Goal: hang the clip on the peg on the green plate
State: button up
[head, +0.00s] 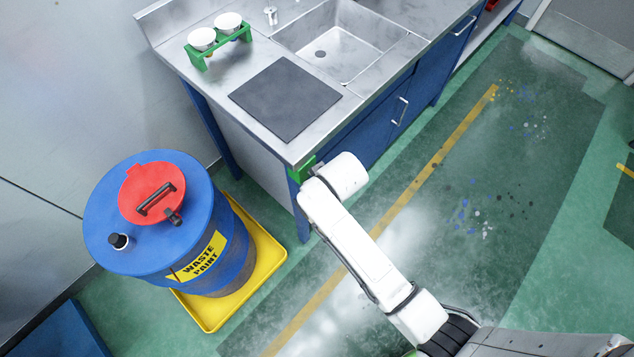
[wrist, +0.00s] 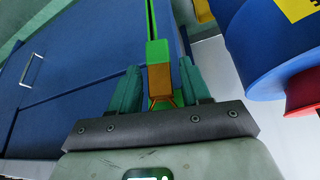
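In the wrist view, the two teal fingers of my gripper (wrist: 162,85) stand apart. An orange-brown block (wrist: 160,82), perhaps part of the clip, lies between them. Thin orange lines show below it. I cannot tell whether the fingers touch the block. A bright green piece (wrist: 157,52) is just beyond it, with a narrow green strip running up from there. In the head view, the green plate (head: 303,172) is at the near corner of the sink bench, beside the white end of my arm. My gripper is hidden there, and I cannot make out the peg.
The steel sink bench (head: 205,83) with blue cabinets (head: 370,131) stands by the plate. A blue waste-paint drum (head: 105,217) stands on a yellow tray (head: 268,255) to the left. A green rack (head: 197,60) with white cups is on the bench.

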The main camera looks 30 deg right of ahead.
jog(key=shift+o, duration=0.9)
jog(key=v, duration=1)
jog(key=shift+s+r, duration=0.25)
jog(key=shift+r, duration=0.05)
jog(key=s+d+f+g, duration=0.1)
jog(key=s+d, duration=0.3)
jog(key=s, duration=0.6)
jog(key=s+d+f+m+g, duration=0.1)
jog(key=s+d+g, duration=0.2)
jog(key=s, duration=0.7)
jog(key=shift+d, duration=0.65)
jog(key=shift+f, duration=0.1)
dwell(2.4)
